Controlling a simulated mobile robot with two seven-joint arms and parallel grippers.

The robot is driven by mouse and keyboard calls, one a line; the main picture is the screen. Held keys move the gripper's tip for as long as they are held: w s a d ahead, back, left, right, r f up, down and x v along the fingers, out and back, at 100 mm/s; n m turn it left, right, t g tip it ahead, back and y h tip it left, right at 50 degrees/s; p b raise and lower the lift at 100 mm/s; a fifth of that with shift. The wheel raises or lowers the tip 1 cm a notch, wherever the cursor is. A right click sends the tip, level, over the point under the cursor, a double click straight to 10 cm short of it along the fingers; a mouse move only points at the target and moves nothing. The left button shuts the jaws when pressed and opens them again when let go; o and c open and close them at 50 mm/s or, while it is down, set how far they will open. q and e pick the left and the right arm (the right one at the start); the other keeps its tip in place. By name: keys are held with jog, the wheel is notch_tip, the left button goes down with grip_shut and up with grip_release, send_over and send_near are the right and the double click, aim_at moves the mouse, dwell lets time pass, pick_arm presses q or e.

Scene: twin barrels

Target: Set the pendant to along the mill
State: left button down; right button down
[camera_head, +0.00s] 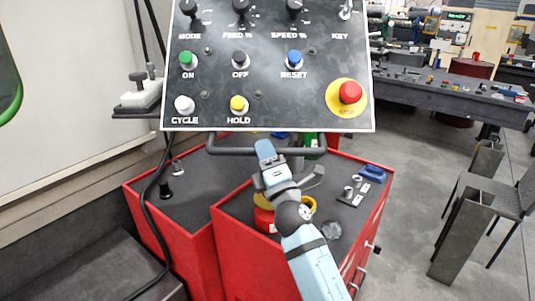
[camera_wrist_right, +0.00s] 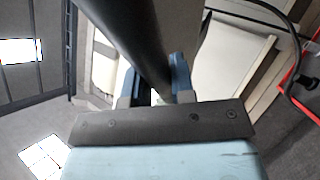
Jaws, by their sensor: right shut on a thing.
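The pendant (camera_head: 268,95) is a dark control panel with labelled knobs, coloured buttons and a red stop button on yellow. It fills the upper middle of the head view and faces me. A dark handle bar (camera_head: 235,151) runs under its lower edge. My right gripper (camera_head: 264,149) is at that bar and shut on it. The right wrist view shows the dark bar (camera_wrist_right: 140,40) passing between the fingers (camera_wrist_right: 155,85). A large pale machine body (camera_head: 70,90), probably the mill, stands at the left. My left gripper is out of sight.
Red cabinets (camera_head: 185,245) with dark tops stand below the pendant. Small parts and a blue-handled tool (camera_head: 372,172) lie on top. A black cable (camera_head: 147,210) hangs at the left.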

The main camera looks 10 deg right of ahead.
jog(key=shift+a, duration=0.15)
jog(key=c, duration=1.1)
grip_release()
jog(key=shift+o, duration=0.7)
jog(key=shift+a, duration=0.1)
